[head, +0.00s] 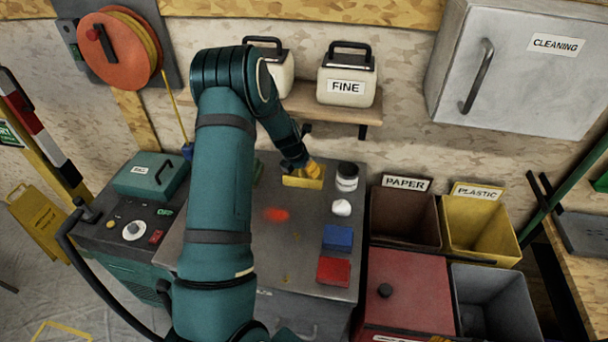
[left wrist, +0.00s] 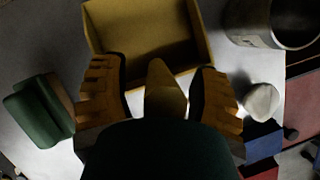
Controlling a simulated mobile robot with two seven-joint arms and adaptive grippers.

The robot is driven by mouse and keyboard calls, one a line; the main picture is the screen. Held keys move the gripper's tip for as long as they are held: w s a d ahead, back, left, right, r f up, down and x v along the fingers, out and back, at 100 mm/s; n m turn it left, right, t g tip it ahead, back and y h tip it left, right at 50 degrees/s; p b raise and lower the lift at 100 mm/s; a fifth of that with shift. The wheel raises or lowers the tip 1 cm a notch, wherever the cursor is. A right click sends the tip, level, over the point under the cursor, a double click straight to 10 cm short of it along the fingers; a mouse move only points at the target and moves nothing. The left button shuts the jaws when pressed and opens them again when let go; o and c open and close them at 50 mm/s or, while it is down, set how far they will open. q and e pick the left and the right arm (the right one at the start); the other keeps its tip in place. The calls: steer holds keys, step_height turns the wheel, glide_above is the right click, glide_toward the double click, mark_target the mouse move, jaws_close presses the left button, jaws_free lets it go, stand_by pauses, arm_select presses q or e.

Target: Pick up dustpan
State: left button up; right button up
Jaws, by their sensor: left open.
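The yellow dustpan (head: 303,183) lies on the grey worktop near the wall; my left gripper partly hides it in the head view. In the left wrist view its open tray (left wrist: 150,35) is at the top, and its short handle (left wrist: 165,92) points back between my fingers. My left gripper (head: 305,166) is over the handle. In the left wrist view the orange-padded fingers of my left gripper (left wrist: 158,85) are spread, one on each side of the handle, with gaps visible. Whether the fingers are level with the handle is hard to tell. My right gripper is out of view.
A jar (head: 346,178), a white lump (head: 341,207), a blue block (head: 338,238) and a red block (head: 333,271) stand right of the dustpan. A green-backed brush (left wrist: 38,112) lies left of it. A shelf (head: 330,107) with white canisters overhangs behind. Bins (head: 405,218) stand right.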

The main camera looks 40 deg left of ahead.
arm_select(q)
jaws_close()
steer(key=shift+r, duration=0.1)
